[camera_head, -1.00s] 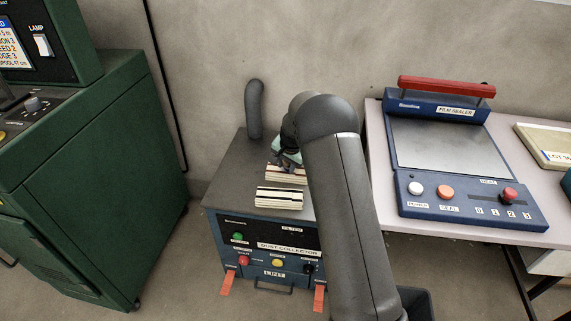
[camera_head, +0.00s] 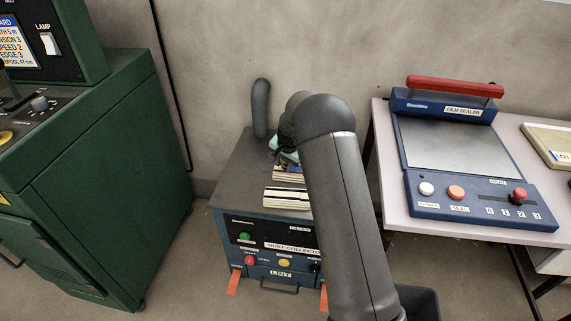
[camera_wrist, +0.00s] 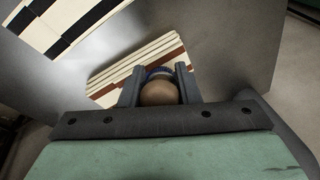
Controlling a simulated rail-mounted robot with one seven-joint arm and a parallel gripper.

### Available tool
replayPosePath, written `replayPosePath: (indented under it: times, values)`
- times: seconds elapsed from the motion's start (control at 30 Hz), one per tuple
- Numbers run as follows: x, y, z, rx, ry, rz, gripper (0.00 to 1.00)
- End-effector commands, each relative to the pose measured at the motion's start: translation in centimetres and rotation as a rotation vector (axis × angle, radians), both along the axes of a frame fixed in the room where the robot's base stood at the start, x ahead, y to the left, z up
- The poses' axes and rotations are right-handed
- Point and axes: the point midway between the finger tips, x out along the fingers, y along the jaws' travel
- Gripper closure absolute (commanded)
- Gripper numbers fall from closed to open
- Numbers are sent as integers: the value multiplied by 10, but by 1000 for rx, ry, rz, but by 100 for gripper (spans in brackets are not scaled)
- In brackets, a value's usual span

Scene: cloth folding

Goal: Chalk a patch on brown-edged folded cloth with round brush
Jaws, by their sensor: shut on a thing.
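My gripper (camera_wrist: 160,70) is shut on the round brush (camera_wrist: 158,94). Its rounded brown handle end and a blue band show between the fingers; its bristle end is hidden. The brush is over the brown-edged folded cloth (camera_wrist: 118,77), a cream stack with brown stripes along its edge. I cannot tell whether the brush touches it. In the head view my gripper (camera_head: 285,155) is small and partly behind my arm, above the rear folded cloth (camera_head: 288,177). No chalk patch can be made out.
A black-striped folded cloth (camera_head: 285,198) lies nearer the front of the dust collector (camera_head: 240,185); it also shows in the wrist view (camera_wrist: 65,22). A grey hose (camera_head: 261,108) rises behind. A film sealer (camera_head: 470,160) stands on the table at right; a green cabinet (camera_head: 110,170) is at left.

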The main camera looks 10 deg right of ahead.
Motion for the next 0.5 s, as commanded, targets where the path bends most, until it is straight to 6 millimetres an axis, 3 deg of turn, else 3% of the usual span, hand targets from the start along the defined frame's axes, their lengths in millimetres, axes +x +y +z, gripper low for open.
replayPosePath:
  times: [0.17, 0.5]
  values:
    - [0, 0, 25, -1, -2, 0, 93]
    - [0, -1, 54, 0, -1, -2, 93]
